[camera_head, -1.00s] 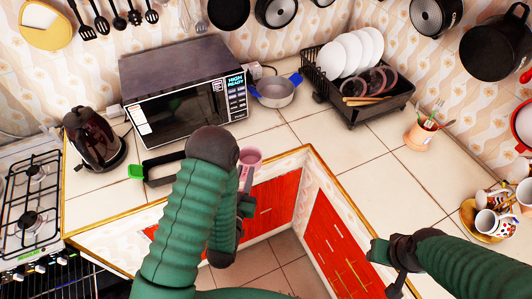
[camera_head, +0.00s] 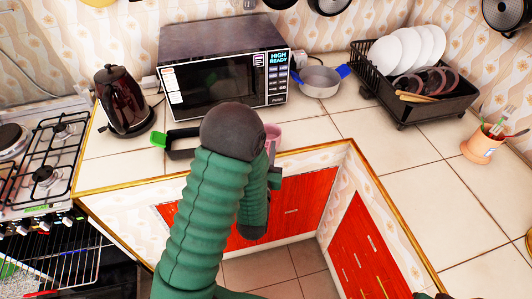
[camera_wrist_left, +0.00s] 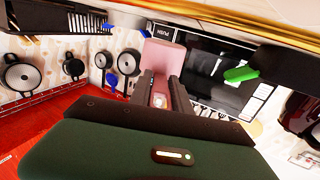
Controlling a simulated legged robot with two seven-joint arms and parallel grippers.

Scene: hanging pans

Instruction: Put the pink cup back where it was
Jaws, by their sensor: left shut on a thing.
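The pink cup (camera_head: 272,136) shows in the head view just right of my dark left wrist joint, by the front edge of the counter below the microwave. In the left wrist view the pink cup (camera_wrist_left: 165,56) sits between the fingers of my left gripper (camera_wrist_left: 160,88), which is shut on it. In the head view my left gripper (camera_head: 274,172) is partly hidden behind my green arm. I cannot tell whether the cup touches the counter. Only a dark bit of my right arm shows at the bottom edge, and its jaws cannot be made out.
A microwave (camera_head: 225,75) stands behind the cup. A dark pan with a green handle (camera_head: 158,139) is to the left, beside a kettle (camera_head: 124,101) and stove. A grey pot with blue handles (camera_head: 321,80) and a dish rack (camera_head: 417,85) are to the right. The right counter has free room.

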